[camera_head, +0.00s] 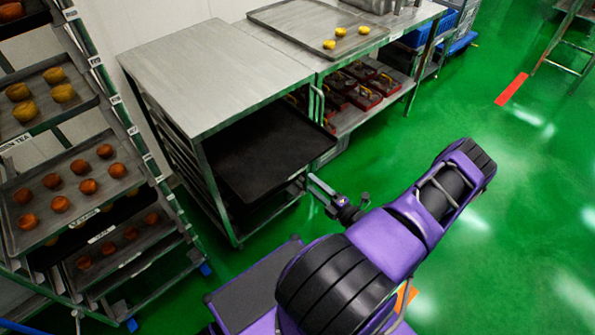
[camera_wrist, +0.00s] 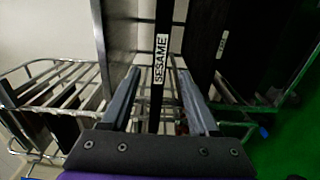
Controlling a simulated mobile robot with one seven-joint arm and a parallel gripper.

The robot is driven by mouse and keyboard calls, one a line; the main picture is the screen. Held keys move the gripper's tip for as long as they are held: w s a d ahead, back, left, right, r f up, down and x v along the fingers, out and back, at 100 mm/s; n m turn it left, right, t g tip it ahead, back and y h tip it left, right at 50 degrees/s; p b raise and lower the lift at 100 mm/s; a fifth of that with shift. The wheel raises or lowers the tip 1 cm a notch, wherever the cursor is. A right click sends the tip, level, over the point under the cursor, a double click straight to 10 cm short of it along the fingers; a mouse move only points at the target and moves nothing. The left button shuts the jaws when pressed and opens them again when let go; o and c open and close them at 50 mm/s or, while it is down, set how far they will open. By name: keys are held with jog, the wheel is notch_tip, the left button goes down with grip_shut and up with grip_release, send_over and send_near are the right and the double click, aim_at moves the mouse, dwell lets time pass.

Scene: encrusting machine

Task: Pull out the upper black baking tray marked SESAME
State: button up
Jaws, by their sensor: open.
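The upper black tray (camera_head: 265,150) sticks out from the front of the steel rack below its top in the head view. In the wrist view its narrow front edge (camera_wrist: 162,15) stands upright in the picture, with a white SESAME label (camera_wrist: 160,58). My gripper (camera_wrist: 155,82) is open, one finger on each side of this edge, with a visible gap to both. Whether the fingertips overlap the edge in depth is hard to tell. In the head view my gripper (camera_head: 320,190) is at the tray's front, low and to the right.
Another dark tray (camera_wrist: 207,45) with a label is right of the SESAME edge in the wrist view. The rack's steel top (camera_head: 215,70) lies above the trays. A bun rack (camera_head: 130,130) stands at left. Green floor (camera_head: 520,220) is open at right.

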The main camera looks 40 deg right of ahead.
aim_at(298, 172)
jog(key=w, duration=0.8)
jog(key=shift+a, duration=0.35)
jog(key=shift+c, duration=0.3)
grip_shut()
jog(key=shift+s, duration=0.1)
dwell(0.5)
